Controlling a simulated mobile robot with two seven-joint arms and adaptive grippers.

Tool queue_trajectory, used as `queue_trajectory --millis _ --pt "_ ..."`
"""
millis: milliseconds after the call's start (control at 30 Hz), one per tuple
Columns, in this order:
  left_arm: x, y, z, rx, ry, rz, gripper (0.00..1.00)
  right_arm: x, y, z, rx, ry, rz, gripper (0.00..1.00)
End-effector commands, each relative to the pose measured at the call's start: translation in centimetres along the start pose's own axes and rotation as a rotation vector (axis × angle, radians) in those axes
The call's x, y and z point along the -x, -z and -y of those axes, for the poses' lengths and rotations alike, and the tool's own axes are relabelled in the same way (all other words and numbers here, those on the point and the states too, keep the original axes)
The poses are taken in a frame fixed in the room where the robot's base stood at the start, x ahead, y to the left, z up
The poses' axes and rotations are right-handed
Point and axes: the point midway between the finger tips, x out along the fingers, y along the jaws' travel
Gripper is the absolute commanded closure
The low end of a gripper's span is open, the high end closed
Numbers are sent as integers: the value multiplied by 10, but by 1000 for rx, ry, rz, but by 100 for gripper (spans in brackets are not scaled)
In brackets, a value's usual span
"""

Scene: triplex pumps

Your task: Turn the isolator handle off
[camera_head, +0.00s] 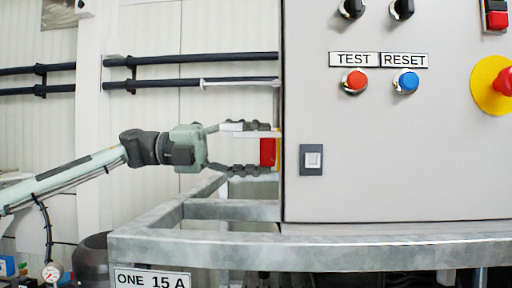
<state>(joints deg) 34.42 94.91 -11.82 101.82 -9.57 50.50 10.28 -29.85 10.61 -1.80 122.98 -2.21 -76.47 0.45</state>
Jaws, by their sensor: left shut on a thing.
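The isolator handle (267,153) is a red piece on the left side of the grey control cabinet (400,180), with a narrow yellow strip beside it at the cabinet edge. My left gripper (262,151) comes in from the left, with one finger above the red handle and one below it. It is shut on the handle. The handle's far side and its exact turn angle are hidden by the side-on view. My right gripper is not in view.
The cabinet front carries a red TEST button (355,81), a blue RESET button (406,81), a rocker switch (312,160) and a red emergency stop (504,81) on yellow. A galvanized frame (300,251) runs below. Black pipes (190,58) run along the wall behind.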

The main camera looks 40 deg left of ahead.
Motion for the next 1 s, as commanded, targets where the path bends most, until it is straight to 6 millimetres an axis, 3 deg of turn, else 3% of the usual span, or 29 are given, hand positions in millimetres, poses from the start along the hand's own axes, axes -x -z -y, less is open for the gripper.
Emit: queue_trajectory --millis 433,1000 --pt "0 -1 1 270 1 4 72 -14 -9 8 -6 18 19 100" --pt "0 -1 0 328 2 4 72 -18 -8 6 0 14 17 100"
